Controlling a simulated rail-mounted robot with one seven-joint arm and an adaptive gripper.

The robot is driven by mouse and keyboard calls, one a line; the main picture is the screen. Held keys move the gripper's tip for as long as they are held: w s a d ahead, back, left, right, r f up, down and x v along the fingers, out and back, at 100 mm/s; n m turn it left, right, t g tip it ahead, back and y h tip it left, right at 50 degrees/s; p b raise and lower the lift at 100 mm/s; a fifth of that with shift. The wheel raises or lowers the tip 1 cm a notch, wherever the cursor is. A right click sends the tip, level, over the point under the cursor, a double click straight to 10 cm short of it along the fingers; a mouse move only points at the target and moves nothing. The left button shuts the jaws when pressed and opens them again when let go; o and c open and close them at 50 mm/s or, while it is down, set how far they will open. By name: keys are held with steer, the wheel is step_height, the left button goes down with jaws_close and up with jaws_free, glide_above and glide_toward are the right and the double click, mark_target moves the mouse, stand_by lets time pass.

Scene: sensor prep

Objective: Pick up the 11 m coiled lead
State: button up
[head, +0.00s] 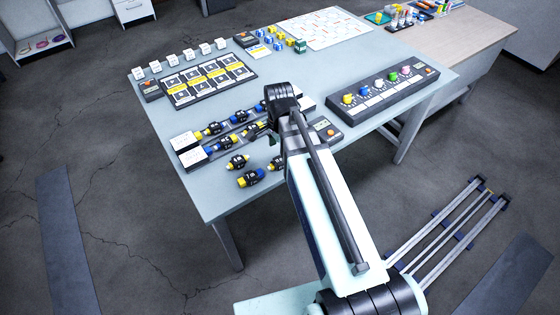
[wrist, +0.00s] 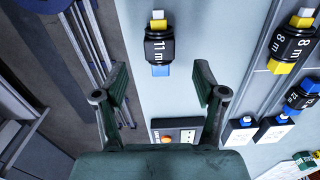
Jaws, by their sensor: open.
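The 11 m coiled lead (wrist: 159,47) lies on the grey table in the wrist view. In the head view my arm covers part of the lead area, and I cannot tell which coil there is the 11 m one.
Racks hold other leads, among them an 8 m lead (wrist: 291,44). Loose leads (head: 251,177) lie near the table's front edge. A box with an orange button (wrist: 178,131) sits below the gripper in the wrist view. A dark knob panel (head: 382,94) stands right of my arm.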

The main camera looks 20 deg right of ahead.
mark_target(280, 159)
steer(key=shift+d+f+p, duration=0.2)
steer(key=shift+f+p, duration=0.8)
steer(key=shift+f, duration=2.2)
steer(key=c, duration=1.3)
